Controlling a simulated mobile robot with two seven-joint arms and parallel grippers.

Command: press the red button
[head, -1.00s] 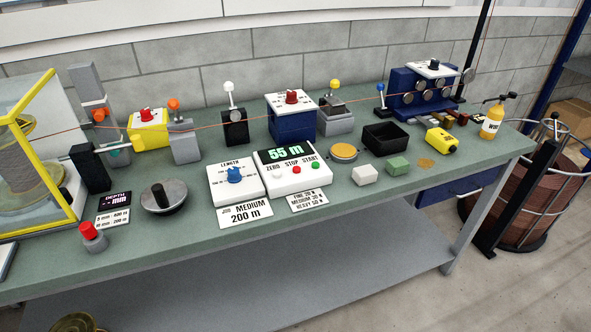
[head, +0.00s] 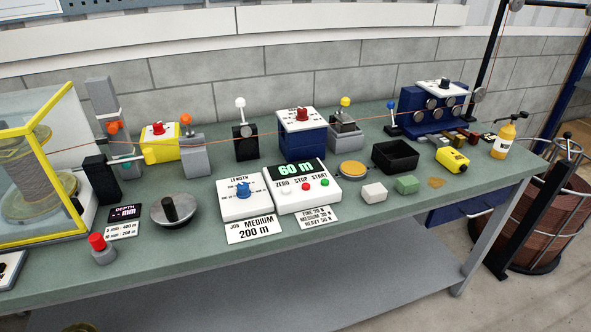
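A white control box (head: 327,195) near the bench's front middle has a green-lit display (head: 294,171) reading 60 m. Below its words ZERO, STOP and START sit a white button (head: 287,191), a red button (head: 306,186) under STOP and a green button (head: 324,182). Another red button-like cap (head: 96,241) tops a small grey cylinder (head: 104,257) at the front left of the bench. Nothing covers either red one. Neither of my grippers shows in the head view.
A white LENGTH box (head: 262,208) with a blue knob stands left of the control box. A grey disc with a black knob (head: 172,210), levers, a black bin (head: 395,157) and small blocks stand around. An orange wire runs along the bench behind. A yellow-framed spool enclosure (head: 45,125) fills the left.

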